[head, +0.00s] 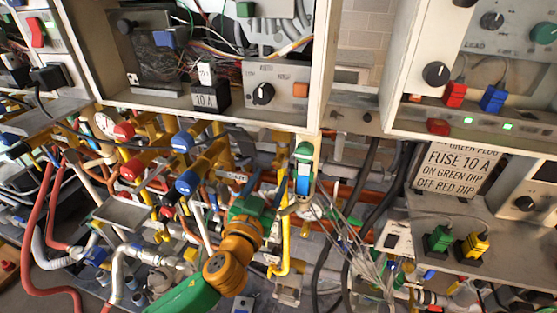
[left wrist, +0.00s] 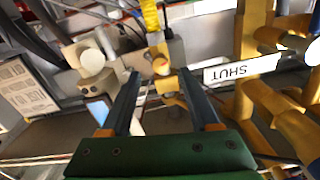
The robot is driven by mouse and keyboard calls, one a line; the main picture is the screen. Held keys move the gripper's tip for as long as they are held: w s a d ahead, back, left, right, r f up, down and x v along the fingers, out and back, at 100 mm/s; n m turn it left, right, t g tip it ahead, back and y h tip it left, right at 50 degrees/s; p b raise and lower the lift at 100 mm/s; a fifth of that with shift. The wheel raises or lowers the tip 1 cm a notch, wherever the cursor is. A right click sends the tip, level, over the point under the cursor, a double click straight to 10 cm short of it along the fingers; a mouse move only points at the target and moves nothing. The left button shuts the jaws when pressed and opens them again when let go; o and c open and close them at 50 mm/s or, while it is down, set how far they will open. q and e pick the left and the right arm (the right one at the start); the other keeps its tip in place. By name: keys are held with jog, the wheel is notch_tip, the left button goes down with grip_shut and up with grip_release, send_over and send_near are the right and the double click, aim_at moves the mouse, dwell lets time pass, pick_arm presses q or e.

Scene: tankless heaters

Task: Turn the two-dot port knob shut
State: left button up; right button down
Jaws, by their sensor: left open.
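My left gripper (head: 268,186) reaches up from the bottom centre among the pipes in the head view. In the left wrist view its two dark fingers (left wrist: 160,78) are apart. A yellow fitting with an orange end (left wrist: 160,66) shows between and beyond the fingertips; I cannot tell whether they touch it. A white label reading SHUT (left wrist: 241,70) appears upside down right of the fingers; in the head view a small label (head: 232,178) sits left of the gripper. No two-dot mark is legible, so I cannot tell which knob is the two-dot one.
Blue caps (head: 187,183) and red caps (head: 132,169) sit on pipes left of the gripper. A green, white and blue fitting (head: 304,170) stands just right of it. Loose grey wires (head: 350,238) and black hoses lie farther right. Open heater cabinets (head: 320,70) hang above.

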aim_at(276, 166)
pick_arm(q)
jog(key=x, duration=0.6)
jog(key=shift+s, duration=0.1)
jog(key=shift+c, duration=0.9)
grip_shut()
